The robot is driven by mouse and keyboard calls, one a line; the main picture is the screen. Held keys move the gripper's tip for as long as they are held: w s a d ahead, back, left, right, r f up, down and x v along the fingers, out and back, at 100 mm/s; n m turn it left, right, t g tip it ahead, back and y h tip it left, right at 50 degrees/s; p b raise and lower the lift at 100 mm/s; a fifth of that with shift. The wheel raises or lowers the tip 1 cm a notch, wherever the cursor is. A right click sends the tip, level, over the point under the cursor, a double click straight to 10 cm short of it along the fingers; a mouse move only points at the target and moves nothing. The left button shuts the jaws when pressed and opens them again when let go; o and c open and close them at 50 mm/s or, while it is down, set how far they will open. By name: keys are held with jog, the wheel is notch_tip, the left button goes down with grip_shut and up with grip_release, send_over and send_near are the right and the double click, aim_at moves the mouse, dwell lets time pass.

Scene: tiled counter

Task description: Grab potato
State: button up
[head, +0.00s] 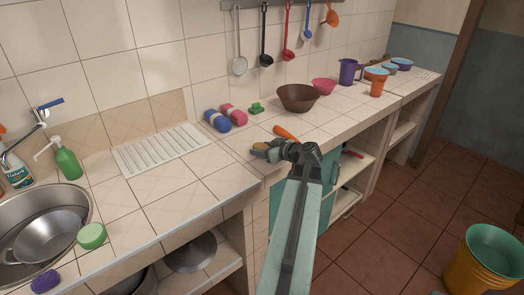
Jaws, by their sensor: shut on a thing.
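My gripper (268,151) is over the front edge of the tiled counter, near the middle of the head view, with its fingers pointing left. It is shut on a small tan-brown thing, which looks like the potato (260,147). The fingers and wrist hide part of it. I cannot tell whether the potato touches the counter tiles.
An orange carrot-like thing (285,132) lies just behind my gripper. A brown bowl (297,98), a green sponge-like thing (256,108) and blue (217,121) and pink (234,114) rolls stand farther back. A sink (75,200) is at left. Tiles left of the gripper are clear.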

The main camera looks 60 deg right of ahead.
aim_at(262, 144)
notch_tip(262, 144, up, 4)
jog(key=p, duration=0.3)
jog(key=shift+f, duration=0.15)
jog(key=s+r+p, duration=0.1)
jog(key=s, duration=1.5)
jog(key=shift+p, duration=0.4)
jog(key=shift+r, duration=0.1)
